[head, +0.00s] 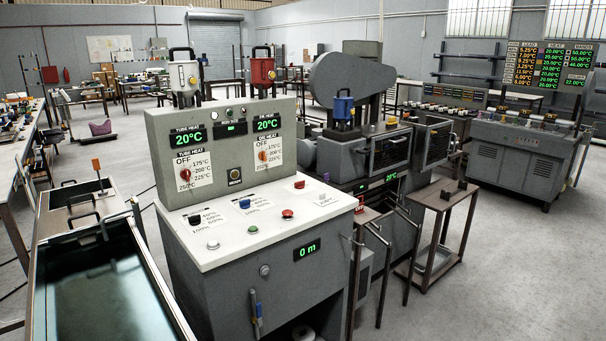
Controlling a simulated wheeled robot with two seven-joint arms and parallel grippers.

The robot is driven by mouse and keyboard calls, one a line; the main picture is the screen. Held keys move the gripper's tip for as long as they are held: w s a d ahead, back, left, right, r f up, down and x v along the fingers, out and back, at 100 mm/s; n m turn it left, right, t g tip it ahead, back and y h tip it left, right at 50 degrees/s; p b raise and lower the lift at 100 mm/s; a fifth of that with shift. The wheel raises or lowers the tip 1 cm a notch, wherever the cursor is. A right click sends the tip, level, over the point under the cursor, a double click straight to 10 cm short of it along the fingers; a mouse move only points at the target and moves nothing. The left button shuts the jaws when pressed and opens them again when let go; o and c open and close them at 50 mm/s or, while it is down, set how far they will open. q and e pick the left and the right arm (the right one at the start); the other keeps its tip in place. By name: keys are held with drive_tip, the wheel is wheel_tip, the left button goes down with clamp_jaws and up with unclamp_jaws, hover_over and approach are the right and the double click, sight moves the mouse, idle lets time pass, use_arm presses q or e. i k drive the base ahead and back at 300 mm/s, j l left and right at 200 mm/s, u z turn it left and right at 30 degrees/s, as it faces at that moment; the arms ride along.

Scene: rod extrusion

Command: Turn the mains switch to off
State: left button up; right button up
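A grey control console (260,290) with a white sloped top stands in the middle of the head view. A round dark switch with a yellowish face (234,175) sits low on its upright panel, between the two heat dials. I cannot read a label on it, so I cannot tell whether it is the mains switch or how it is set. A round grey fitting (265,270) is on the console's front. The green displays are lit: both heat displays read 20°C and the front display (307,250) reads 0 m. Neither of my grippers is in view.
The red tube heat dial (183,174) and red die heat dial (263,156) flank the dark switch. Black, blue and red controls sit on the sloped top. A water tank (100,285) stands left, the extruder machine (345,100) behind right. Floor at right is open.

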sight(299, 184)
drive_tip(key=i+l+u, duration=0.1)
drive_tip(key=l, duration=0.25)
drive_tip(key=i+l+u, duration=0.1)
drive_tip(key=i+l, duration=0.25)
drive_tip(key=l, duration=0.35)
drive_tip(key=i+l+u, duration=0.15)
drive_tip(key=l, duration=0.2)
drive_tip(key=i+l+u, duration=0.1)
drive_tip(key=l, duration=0.3)
drive_tip(key=i+l+u, duration=0.1)
drive_tip(key=l, duration=0.25)
drive_tip(key=i+l, duration=0.2)
drive_tip(key=l, duration=0.15)
drive_tip(key=i+l+u, duration=0.15)
drive_tip(key=l, duration=0.25)
drive_tip(key=i+l, duration=0.15)
drive_tip(key=l, duration=0.2)
drive_tip(key=i+l+u, duration=0.15)
drive_tip(key=l, duration=0.25)
drive_tip(key=i+l, duration=0.1)
drive_tip(key=l, duration=0.2)
drive_tip(key=i+l, duration=0.1)
drive_tip(key=l, duration=0.15)
drive_tip(key=i+l, duration=0.15)
drive_tip(key=l, duration=0.15)
drive_tip(key=u, duration=0.05)
